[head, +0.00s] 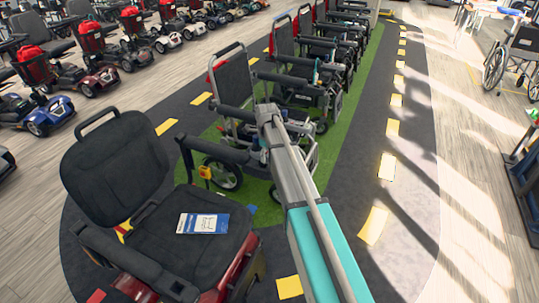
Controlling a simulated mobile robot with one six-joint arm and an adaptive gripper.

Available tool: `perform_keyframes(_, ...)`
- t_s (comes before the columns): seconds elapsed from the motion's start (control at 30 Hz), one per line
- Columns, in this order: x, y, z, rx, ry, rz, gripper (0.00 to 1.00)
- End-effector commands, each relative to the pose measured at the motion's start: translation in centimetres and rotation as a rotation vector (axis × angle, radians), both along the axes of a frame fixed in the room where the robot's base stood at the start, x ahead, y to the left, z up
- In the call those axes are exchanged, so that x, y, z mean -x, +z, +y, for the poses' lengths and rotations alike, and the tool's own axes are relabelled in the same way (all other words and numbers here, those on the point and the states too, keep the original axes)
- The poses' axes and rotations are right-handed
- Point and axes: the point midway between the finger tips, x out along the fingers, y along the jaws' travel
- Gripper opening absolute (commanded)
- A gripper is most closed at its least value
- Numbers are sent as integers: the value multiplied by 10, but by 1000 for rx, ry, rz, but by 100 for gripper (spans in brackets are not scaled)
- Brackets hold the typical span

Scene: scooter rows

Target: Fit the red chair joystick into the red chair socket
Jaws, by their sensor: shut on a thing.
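The red chair (240,272) is the near power chair at lower left, with a black seat and back and a red base. Its far armrest (212,150) reaches right toward my arm's end. The socket cannot be made out; the armrest's front end is crowded by my wrist. My gripper (258,150) is small and dark below the end of my arm, close to that armrest end, and partly hidden. It is shut on a dark thing, apparently the red chair joystick, whose outline I cannot separate from the gripper. Contact with the armrest cannot be told.
A blue and white card (203,223) lies on the seat. A yellow piece (205,172) shows by the far armrest. A row of wheelchairs (285,45) stands behind on green flooring. Scooters (97,50) line the upper left.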

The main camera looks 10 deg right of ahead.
Motion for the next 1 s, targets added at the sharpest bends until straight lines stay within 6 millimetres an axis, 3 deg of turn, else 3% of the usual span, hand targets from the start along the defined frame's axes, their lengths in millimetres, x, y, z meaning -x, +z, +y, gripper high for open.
perform_keyframes(1.0, 1, 0, -8, 0, -9, 0, 19)
